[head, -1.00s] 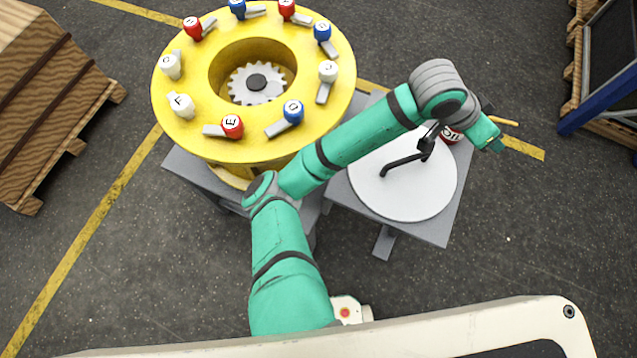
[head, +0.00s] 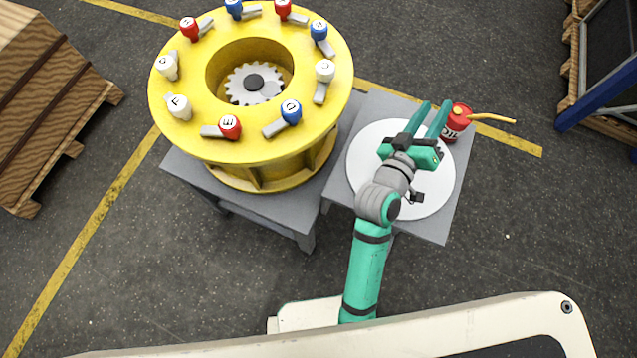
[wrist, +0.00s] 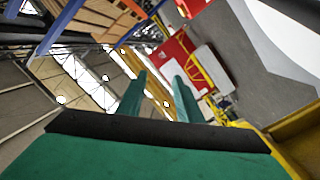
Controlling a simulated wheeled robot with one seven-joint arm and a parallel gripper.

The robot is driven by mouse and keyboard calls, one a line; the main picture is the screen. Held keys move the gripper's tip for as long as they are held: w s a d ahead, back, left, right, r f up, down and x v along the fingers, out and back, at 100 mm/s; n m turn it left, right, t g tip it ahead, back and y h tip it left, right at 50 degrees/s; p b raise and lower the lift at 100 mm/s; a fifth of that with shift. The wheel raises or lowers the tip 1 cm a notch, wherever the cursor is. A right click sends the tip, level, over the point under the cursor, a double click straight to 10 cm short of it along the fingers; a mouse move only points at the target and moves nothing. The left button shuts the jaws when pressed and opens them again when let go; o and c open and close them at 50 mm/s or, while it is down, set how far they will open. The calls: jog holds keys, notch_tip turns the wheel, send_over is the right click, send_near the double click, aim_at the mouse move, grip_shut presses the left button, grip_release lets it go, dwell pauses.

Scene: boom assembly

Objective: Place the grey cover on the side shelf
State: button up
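The grey cover (head: 366,155) is a light grey disc lying flat on the small grey side shelf (head: 425,230), to the right of the yellow ring-shaped assembly (head: 205,146). My gripper (head: 436,106) is above the cover's far side in the head view, its two green fingers spread apart with nothing between them. In the wrist view the fingers of my gripper (wrist: 158,85) are also apart and empty. My gripper and wrist hide the middle of the cover, including any handle there.
A red can (head: 457,122) with a yellow-orange stick stands at the shelf's far right corner, close to my fingertips. Several red, blue and white lettered handles sit on the yellow ring around a toothed gear (head: 254,84). Wooden crates (head: 50,100) stand at left; open floor lies in front.

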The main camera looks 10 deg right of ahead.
jog(key=s+a+f+n+y, duration=0.1)
jog(key=s+a+f+y, duration=0.2)
jog(key=a+f, duration=0.1)
jog(key=s+a+f+n+t+y, duration=0.1)
jog(key=s+a+f+y, duration=0.1)
jog(key=a, duration=0.5)
jog(key=s+a+f+n+t+y, duration=0.1)
jog(key=s+a+f+y, duration=0.2)
jog(key=s+a+f, duration=0.2)
jog(key=shift+a+f+n+y, duration=0.3)
jog(key=shift+a+f, duration=0.1)
jog(key=shift+a, duration=0.3)
jog(key=s+a+m+y, duration=0.3)
jog(key=s+a, duration=1)
jog(key=s, duration=0.2)
jog(key=shift+s+a+f+m+y, duration=0.15)
jog(key=shift+s+a+m+y, duration=0.15)
jog(key=shift+s+m, duration=0.1)
jog(key=shift+s, duration=0.1)
jog(key=shift+d, duration=0.1)
